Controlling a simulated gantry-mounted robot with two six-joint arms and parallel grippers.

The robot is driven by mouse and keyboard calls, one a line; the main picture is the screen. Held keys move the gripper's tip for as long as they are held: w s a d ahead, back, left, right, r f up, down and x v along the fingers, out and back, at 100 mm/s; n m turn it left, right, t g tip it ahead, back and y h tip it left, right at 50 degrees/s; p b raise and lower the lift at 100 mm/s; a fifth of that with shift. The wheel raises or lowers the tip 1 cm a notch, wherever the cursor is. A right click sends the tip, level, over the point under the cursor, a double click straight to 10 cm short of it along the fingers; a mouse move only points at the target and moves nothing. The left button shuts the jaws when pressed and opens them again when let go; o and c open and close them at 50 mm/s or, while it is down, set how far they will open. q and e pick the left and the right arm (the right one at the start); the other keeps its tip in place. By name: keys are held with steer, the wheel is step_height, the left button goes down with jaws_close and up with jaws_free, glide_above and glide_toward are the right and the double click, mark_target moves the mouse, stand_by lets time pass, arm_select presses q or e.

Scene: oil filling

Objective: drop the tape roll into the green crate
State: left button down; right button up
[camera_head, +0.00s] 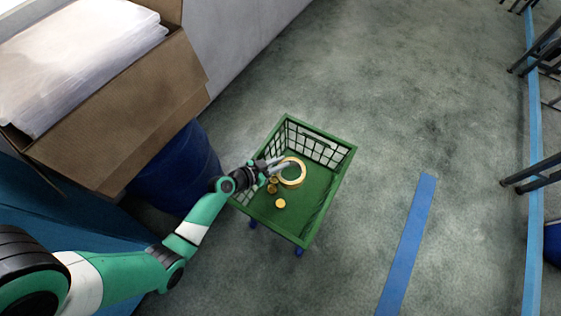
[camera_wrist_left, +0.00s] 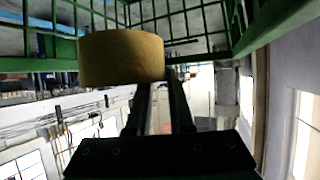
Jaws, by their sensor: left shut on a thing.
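The tape roll (camera_head: 292,172) is a yellowish ring in the head view, over the upper part of the green crate (camera_head: 319,210). My left gripper (camera_head: 275,168) reaches in from the left over the crate's left side and is shut on the roll. In the left wrist view the tape roll (camera_wrist_left: 121,58) is a broad tan band at the ends of the finger pair (camera_wrist_left: 160,95). The crate's green lattice wall (camera_wrist_left: 200,22) shows behind it. The roll's height above the crate floor is hard to tell. My right gripper is not in view.
Several small gold round pieces (camera_head: 280,203) lie in the crate. A cardboard box (camera_head: 130,125) with white plastic-wrapped contents stands at the upper left above a blue barrel (camera_head: 180,170). Grey floor is clear right of the crate, with a blue stripe (camera_head: 408,245). Dark metal frames stand at the far right.

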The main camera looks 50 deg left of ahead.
arm_select(q)
steer(key=c, duration=0.7)
jaws_free()
steer(key=shift+r, duration=0.1)
steer(key=p+v, duration=0.3)
steer(key=v, duration=0.8)
steer(key=shift+s+r, duration=0.1)
steer(key=shift+s, duration=0.2)
